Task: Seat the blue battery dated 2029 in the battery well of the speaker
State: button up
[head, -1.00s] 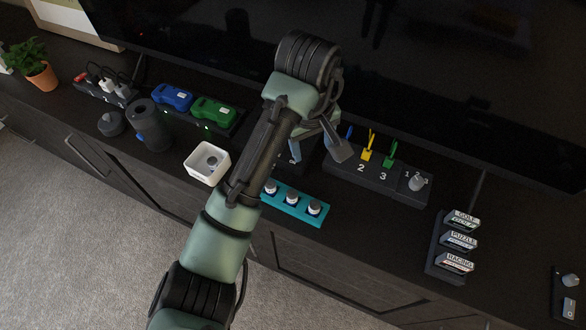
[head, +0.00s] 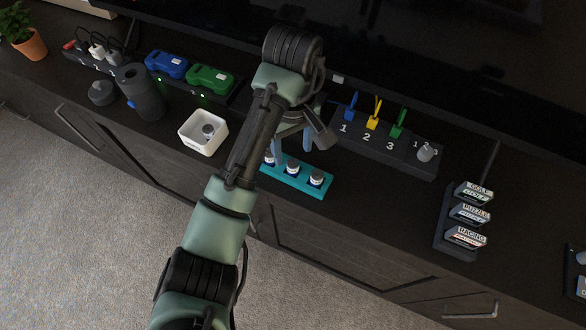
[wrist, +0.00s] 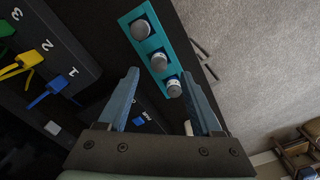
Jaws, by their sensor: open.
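A teal rack (head: 298,184) holds a row of three upright round batteries with grey tops and white-and-blue bands: left (head: 270,158), middle (head: 292,168), right (head: 316,179). The rack also shows in the wrist view (wrist: 153,46); dates are too small to read. My gripper (head: 290,140) is open and empty, pointing down over the rack's left end. In the wrist view, the fingertips (wrist: 160,75) are spread, with the nearest battery (wrist: 174,88) close to the right finger. A dark cylinder (head: 141,95), perhaps the speaker, stands at the left, a round lid-like piece (head: 102,92) beside it.
A white square bowl (head: 190,145) holds a grey round item. Blue (head: 166,64) and green (head: 210,80) devices sit at the back left. A numbered switch block (head: 385,150) and a rack of game cases (head: 445,225) are at the right. The cabinet's front edge is close to the rack.

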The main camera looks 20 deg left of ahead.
aim_at(293, 162)
notch_tip(293, 162, down, 5)
jog(key=shift+w+b, duration=0.1)
jog(key=shift+b, duration=0.95)
grip_shut()
